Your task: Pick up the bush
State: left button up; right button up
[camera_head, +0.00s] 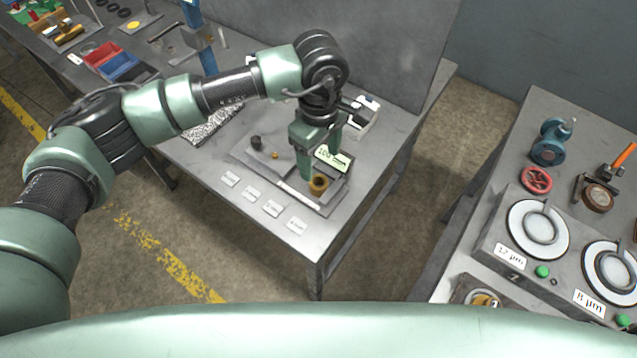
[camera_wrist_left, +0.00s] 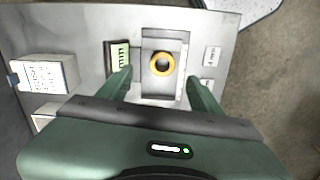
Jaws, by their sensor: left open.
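The bush is a short bronze-coloured ring with a hole through its middle. It stands on a grey plate on the table, and in the head view the bush (camera_head: 318,184) is just below my left fingertips. My left gripper (camera_head: 318,160) is open and points down over it. In the left wrist view the bush (camera_wrist_left: 162,63) lies ahead, midway between the spread fingers of my left gripper (camera_wrist_left: 160,88), with a gap on both sides. My right gripper is not in view.
A "100 mm" display (camera_head: 333,158) stands right behind the bush. Small label cards (camera_head: 272,208) lie along the table's front edge. A dark cylinder (camera_head: 256,142) stands on the plate. Another bench with round gauges (camera_head: 538,228) is at the right, with open floor between.

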aim_at(318, 181)
pick_arm(q)
jog(key=f+p, duration=0.1)
jog(key=f, duration=0.2)
jog(key=f+p, duration=0.1)
jog(key=f, duration=0.2)
jog(key=shift+s+a+f+p, duration=0.15)
jog(key=shift+a+f+p, duration=0.05)
jog(key=shift+p, duration=0.2)
jog(key=shift+f, duration=0.55)
grip_shut()
